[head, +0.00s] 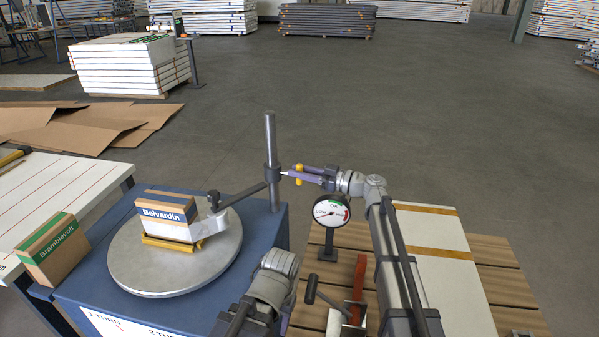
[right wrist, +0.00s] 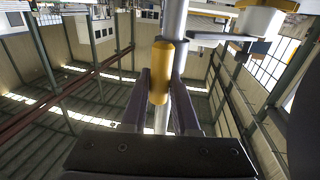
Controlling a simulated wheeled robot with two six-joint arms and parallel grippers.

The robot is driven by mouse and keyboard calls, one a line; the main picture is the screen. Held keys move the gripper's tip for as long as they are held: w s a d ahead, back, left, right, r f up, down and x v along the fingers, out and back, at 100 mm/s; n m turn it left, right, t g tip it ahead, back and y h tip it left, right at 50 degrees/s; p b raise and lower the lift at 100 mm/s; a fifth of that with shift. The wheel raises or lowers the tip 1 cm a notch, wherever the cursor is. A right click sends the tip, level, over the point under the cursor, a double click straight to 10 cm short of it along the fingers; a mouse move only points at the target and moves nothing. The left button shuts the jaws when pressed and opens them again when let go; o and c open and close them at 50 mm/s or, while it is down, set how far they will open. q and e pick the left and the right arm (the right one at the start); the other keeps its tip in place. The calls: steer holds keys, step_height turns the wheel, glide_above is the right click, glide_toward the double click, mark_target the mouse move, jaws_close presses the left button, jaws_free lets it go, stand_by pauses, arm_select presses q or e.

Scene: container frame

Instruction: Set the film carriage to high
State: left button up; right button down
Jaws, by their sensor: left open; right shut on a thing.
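The grey steel mast (head: 270,135) stands at the back corner of the blue machine (head: 265,228). A dark collar (head: 272,173) sits around it, with an arm reaching left over the turntable. My right gripper (head: 299,175) is beside the collar, shut on a yellow handle. The right wrist view shows the yellow handle (right wrist: 160,72) between the fingers (right wrist: 160,95), in front of a pale metal rod. My left gripper (head: 286,321) is low, at the machine's right edge; its fingers are partly hidden and hold nothing visible.
A Belvardin box (head: 165,214) stands on the round turntable (head: 150,279). A Bramblevolt box (head: 53,250) is at the left. A round gauge (head: 331,209), a dark crank (head: 325,295) and a red part (head: 357,285) are right of the machine. Wooden pallets (head: 510,288) lie farther right.

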steer(key=shift+w+r, duration=0.1)
steer(key=shift+r, duration=0.05)
stand_by(0.4)
step_height(320, 180, up, 8)
steer(key=p, duration=0.7)
steer(key=shift+f+p, duration=0.25)
steer(key=shift+p, duration=0.1)
steer(key=shift+w+d+f, duration=0.1)
steer(key=shift+f, duration=0.05)
steer(key=c, duration=0.7)
jaws_free()
steer(key=shift+v, duration=3.9)
